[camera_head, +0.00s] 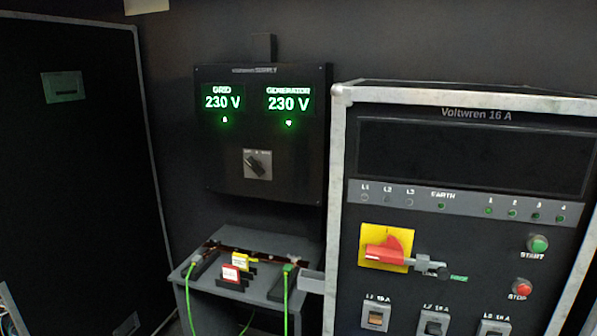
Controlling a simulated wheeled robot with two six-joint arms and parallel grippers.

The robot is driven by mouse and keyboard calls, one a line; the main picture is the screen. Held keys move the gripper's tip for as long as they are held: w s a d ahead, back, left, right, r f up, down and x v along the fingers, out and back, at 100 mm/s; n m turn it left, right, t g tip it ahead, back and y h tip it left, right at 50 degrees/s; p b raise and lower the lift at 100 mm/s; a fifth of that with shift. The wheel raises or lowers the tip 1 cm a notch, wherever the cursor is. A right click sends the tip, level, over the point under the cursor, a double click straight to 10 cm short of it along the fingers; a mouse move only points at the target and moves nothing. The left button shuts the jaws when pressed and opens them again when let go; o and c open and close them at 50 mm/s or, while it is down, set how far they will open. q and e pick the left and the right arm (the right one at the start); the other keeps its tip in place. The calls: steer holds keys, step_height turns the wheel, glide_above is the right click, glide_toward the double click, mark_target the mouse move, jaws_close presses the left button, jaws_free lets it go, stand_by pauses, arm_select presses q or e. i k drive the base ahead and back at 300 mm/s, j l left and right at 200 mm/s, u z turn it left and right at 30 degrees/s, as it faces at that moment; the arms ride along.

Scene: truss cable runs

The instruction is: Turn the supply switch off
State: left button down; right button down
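A black wall panel (212,150) carries two lit green readouts, GRID and GENERATOR, both at 230 V. Below them is a black rotary switch (258,165) on a grey plate. Its handle lies diagonally, upper left to lower right; the small position labels are too small to read. To the right, the Voltwren 16 A cabinet (342,200) has a red rotary handle (384,256) on a yellow plate, lying roughly level. Neither of my grippers shows in the head view.
A grey stand (262,238) below the panel holds a red tag (231,273), a yellow tag (240,261) and green cables (286,300). The cabinet has a green START button (537,244) and a red STOP button (522,288). A dark case (80,180) stands left.

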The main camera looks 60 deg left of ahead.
mark_target(256, 165)
steer(key=u, duration=2.3)
